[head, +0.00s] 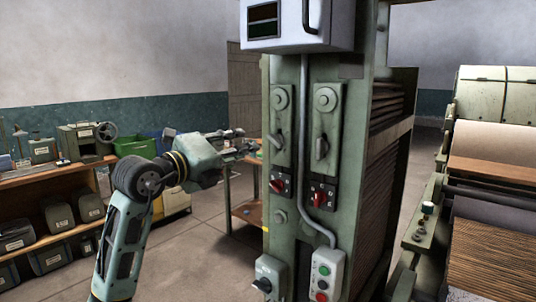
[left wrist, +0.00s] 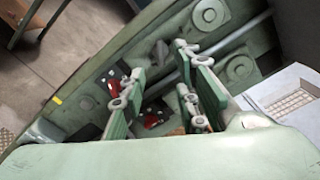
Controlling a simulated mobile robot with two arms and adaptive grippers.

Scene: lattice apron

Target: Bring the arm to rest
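My left arm rises from the lower left in the head view. Its gripper (head: 243,146) is in front of the left edge of a green machine cabinet (head: 301,125), near a lever switch on that panel. In the left wrist view the two fingers of my left gripper (left wrist: 160,62) are spread apart. Nothing is held between them. The cabinet panel (left wrist: 82,98) with its knobs lies behind the fingers. I cannot tell how far the fingertips are from the panel. My right gripper is not in view.
The cabinet carries lever switches (head: 322,147), red rotary knobs (head: 320,196), a push-button box (head: 324,274) and a vertical conduit (head: 304,120). A wooden shelf (head: 50,172) with tools and boxes stands at left. A roller machine (head: 495,140) stands at right. Open floor (head: 195,255) lies between shelf and cabinet.

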